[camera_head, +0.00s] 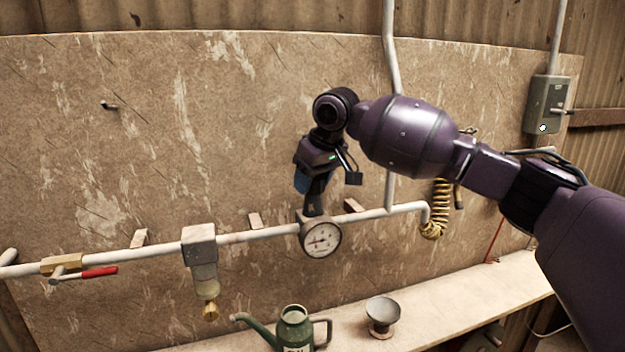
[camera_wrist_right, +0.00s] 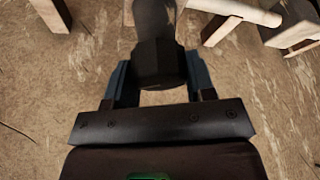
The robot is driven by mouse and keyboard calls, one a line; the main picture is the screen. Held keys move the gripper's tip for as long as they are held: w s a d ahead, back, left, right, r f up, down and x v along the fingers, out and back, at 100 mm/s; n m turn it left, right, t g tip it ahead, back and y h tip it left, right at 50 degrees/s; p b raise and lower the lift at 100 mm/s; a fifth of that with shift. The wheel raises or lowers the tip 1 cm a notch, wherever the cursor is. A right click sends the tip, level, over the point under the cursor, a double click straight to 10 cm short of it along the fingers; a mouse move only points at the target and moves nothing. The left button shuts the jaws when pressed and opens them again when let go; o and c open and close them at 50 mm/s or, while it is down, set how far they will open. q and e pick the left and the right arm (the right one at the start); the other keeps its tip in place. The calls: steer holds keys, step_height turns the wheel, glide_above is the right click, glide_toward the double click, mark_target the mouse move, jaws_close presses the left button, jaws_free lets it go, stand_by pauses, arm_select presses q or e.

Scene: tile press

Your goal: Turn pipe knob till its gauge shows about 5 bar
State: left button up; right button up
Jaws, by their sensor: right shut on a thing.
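The round white gauge (camera_head: 321,240) hangs on the front of the pipe regulator, with a dark needle; its exact reading is too small to tell. The dark pipe knob (camera_wrist_right: 160,62) stands on top of the regulator. My right gripper (camera_head: 314,205) reaches down from above onto the knob, just over the gauge. In the right wrist view my right gripper (camera_wrist_right: 158,88) has its two fingers on either side of the knob, shut on it. In the head view the knob is mostly hidden by the gripper. My left gripper is not in view.
The pale pipe (camera_head: 255,235) runs along the board. A filter (camera_head: 200,250) and a red-handled valve (camera_head: 98,272) sit to the left. A green watering can (camera_head: 292,330) and a metal funnel cup (camera_head: 382,312) stand on the shelf below. A yellow coiled hose (camera_head: 438,205) hangs at right.

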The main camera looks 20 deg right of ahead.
steer(key=m, duration=0.2)
steer(key=m+h, duration=0.1)
steer(key=m, duration=0.1)
steer(key=shift+t+h, duration=0.3)
steer(key=m+h, duration=0.1)
steer(key=m, duration=0.3)
steer(key=m+h, duration=0.1)
steer(key=m, duration=0.2)
steer(key=shift+m+h, duration=0.3)
steer(key=shift+h, duration=0.1)
steer(key=m, duration=0.1)
steer(key=m+g+h, duration=0.1)
steer(key=m, duration=0.1)
steer(key=shift+d+r+m+g, duration=0.15)
steer(key=shift+m+g, duration=0.15)
steer(key=m+g, duration=0.1)
steer(key=m, duration=0.1)
steer(key=m+h, duration=0.1)
steer(key=m, duration=0.2)
steer(key=shift+g, duration=0.4)
steer(key=m+g, duration=0.2)
steer(key=m, duration=0.3)
steer(key=shift+m, duration=0.4)
steer(key=shift+s, duration=0.1)
steer(key=o, duration=0.9)
